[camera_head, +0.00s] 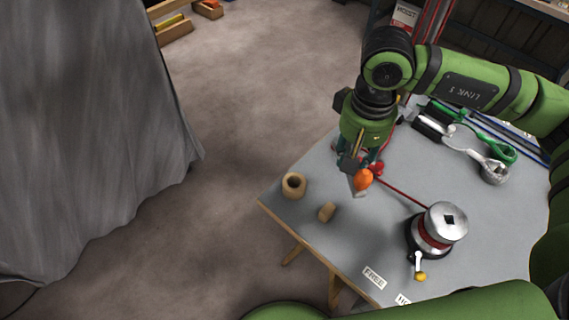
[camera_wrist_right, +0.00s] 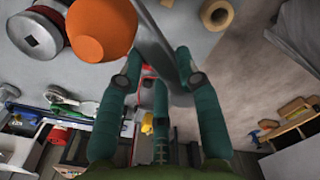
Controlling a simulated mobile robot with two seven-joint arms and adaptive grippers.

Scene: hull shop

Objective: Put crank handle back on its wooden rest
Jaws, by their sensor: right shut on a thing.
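The crank handle is a grey metal bar (camera_wrist_right: 156,38) with a large orange knob (camera_wrist_right: 101,28) on it. In the head view its orange knob (camera_head: 363,178) shows just below my right gripper (camera_head: 360,163). My right gripper, with teal fingers (camera_wrist_right: 158,68), is shut on the grey bar and holds it over the table. I cannot tell for sure which is the rest. My left gripper is not in view.
A silver-topped winch (camera_head: 446,222) with a yellow-knobbed lever stands on the grey table (camera_head: 385,225), front right, with a red line running from it. Tools, one with a green handle (camera_head: 497,145), lie at the back right. A grey drape (camera_head: 90,140) hangs at the left.

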